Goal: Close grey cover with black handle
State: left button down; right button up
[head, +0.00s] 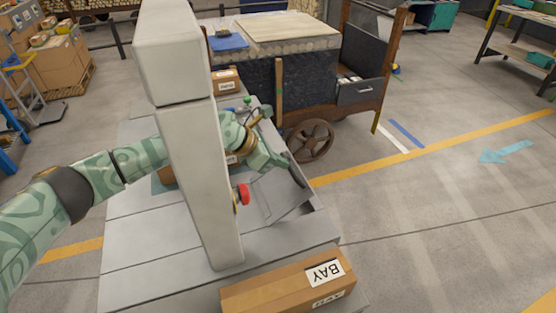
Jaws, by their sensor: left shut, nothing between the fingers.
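The grey cover (268,197) is on the right side of the grey machine, right of its upright column. It looks tilted, with its right edge above a darker recess; how far it stands open is hard to tell. The black handle (297,171) is a dark bar along the cover's far right edge. My left arm passes behind the column. My left gripper (283,161) is shut and empty, right beside the black handle; whether they touch I cannot tell. My right gripper is out of view.
A grey column (190,130) hides part of my left arm. A red button (243,193) sticks out from its right side. A cardboard box (285,287) labelled BAY lies at the front. A wooden cart (300,85) stands behind. The floor at right is clear.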

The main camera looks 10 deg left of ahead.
aim_at(299, 170)
pick_arm(q)
jog(key=shift+d, duration=0.1)
jog(key=shift+w+d+f+g+y, duration=0.15)
jog(key=shift+w+d+g+y, duration=0.15)
jog(key=shift+d+y, duration=0.1)
jog(key=shift+w+d+f, duration=0.2)
jog(key=shift+d+f, duration=0.05)
jog(key=b+x, duration=0.2)
jog(key=x, duration=0.4)
jog(key=shift+r, duration=0.1)
jog(key=shift+w+d+f+b, duration=0.25)
jog(key=shift+d+f+b, duration=0.05)
jog(key=shift+f+b, duration=0.15)
